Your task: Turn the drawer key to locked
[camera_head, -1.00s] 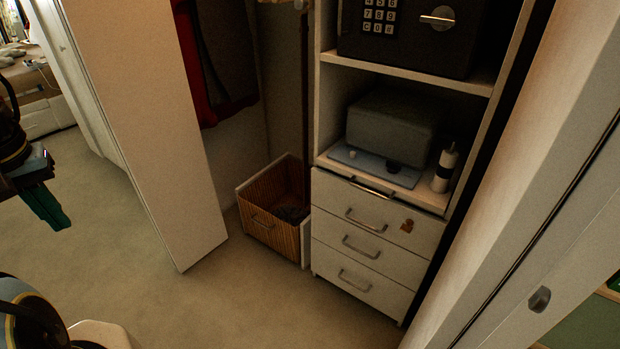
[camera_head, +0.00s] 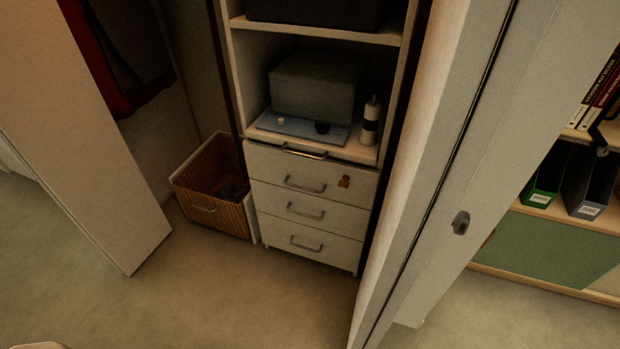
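A white drawer unit (camera_head: 272,205) stands inside the wardrobe. Its stacked drawers have metal bar handles and look shut. My gripper is not in view.
A wicker-fronted bin (camera_head: 212,190) stands left of the drawers. A white door panel (camera_head: 90,130) is at the left and a sliding door (camera_head: 440,170) at the right. A shelf above holds a grey box (camera_head: 312,88) and a bottle (camera_head: 371,122). Carpet (camera_head: 240,300) in front is clear.

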